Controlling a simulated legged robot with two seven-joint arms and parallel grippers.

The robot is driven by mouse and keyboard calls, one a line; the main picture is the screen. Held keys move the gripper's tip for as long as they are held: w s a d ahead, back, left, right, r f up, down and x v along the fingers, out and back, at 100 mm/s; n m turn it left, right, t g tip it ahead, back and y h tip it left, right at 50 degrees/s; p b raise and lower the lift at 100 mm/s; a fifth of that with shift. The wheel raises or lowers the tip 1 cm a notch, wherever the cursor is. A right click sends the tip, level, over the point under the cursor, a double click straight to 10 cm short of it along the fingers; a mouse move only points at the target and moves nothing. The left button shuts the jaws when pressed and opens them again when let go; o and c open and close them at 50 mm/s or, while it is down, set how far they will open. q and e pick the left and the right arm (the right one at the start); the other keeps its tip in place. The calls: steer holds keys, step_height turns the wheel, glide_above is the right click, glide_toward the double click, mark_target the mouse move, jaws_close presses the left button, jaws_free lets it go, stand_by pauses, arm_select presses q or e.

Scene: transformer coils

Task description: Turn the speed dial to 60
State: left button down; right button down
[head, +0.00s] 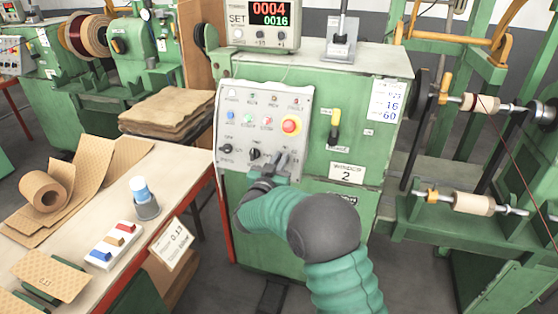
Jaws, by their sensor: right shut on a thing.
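The green winder machine (345,215) has a grey control panel (222,170) with small buttons, a red emergency knob on yellow and a row of black knobs along its lower part. My right gripper (278,165) reaches up from below to the lower right of the panel. It is shut on a knob there, which seems to be the speed dial. The fingers mostly hide this knob, and its pointer and scale cannot be read. A white card (384,100) on the machine shows 16 and 60. My left gripper is not in view.
A counter box (264,22) on top shows 0004 and 0016. A black and yellow lever (334,128) stands right of the panel. A workbench (170,165) with paper rolls and colored blocks lies left. Spools (473,204) on shafts stand right.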

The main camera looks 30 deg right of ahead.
steer(key=shift+m, duration=0.3)
steer(key=shift+s+f+m+g+h+p, duration=0.1)
steer(key=shift+m+g+h+p, duration=0.15)
steer(key=shift+m+g, duration=0.95)
steer(key=shift+s+f+m+g+h+p, duration=0.1)
steer(key=shift+m+g+h+p, duration=0.15)
steer(key=shift+m, duration=1.95)
steer(key=shift+f+m+g+h+p, duration=0.1)
steer(key=shift+m+g+p, duration=0.4)
steer(key=shift+m, duration=1.2)
steer(key=shift+g, duration=0.35)
steer(key=c, duration=1.5)
jaws_free()
steer(key=shift+r, duration=0.15)
